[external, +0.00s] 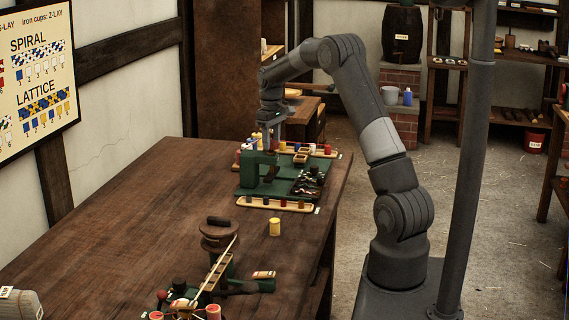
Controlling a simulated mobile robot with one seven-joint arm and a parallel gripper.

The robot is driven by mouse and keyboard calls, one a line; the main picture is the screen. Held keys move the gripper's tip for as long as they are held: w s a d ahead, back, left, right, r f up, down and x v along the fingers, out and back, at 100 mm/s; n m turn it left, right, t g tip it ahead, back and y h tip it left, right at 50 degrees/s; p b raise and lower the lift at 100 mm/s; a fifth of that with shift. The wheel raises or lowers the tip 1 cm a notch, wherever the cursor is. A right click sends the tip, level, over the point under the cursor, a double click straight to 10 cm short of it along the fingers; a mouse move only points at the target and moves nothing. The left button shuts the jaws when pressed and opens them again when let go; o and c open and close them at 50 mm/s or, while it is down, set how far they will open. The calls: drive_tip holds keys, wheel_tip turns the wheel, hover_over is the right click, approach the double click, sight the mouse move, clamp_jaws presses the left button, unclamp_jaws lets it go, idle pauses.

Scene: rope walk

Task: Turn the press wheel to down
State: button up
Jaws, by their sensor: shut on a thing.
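A green press (250,172) stands on a green base plate toward the far end of the long wooden table. My gripper (271,140) points down at the top of the press, with my arm reaching in from the right. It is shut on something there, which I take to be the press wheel. The wheel is too small and too covered by the gripper to make out, so I cannot tell how far it is turned.
A yellow spool (274,227) stands nearer. A round wooden piece with a dark handle (219,236) and a green device with a slanted ladder-like strip (216,273) stand in front. The table's left side (130,220) is clear.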

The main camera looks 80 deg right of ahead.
sight(271, 142)
drive_tip(key=m, duration=0.4)
drive_tip(key=shift+m, duration=0.3)
drive_tip(key=m, duration=0.3)
drive_tip(key=shift+m, duration=0.3)
drive_tip(key=m, duration=0.4)
drive_tip(key=shift+m, duration=1.7)
drive_tip(key=o, duration=1)
wheel_tip(271, 142, up, 11)
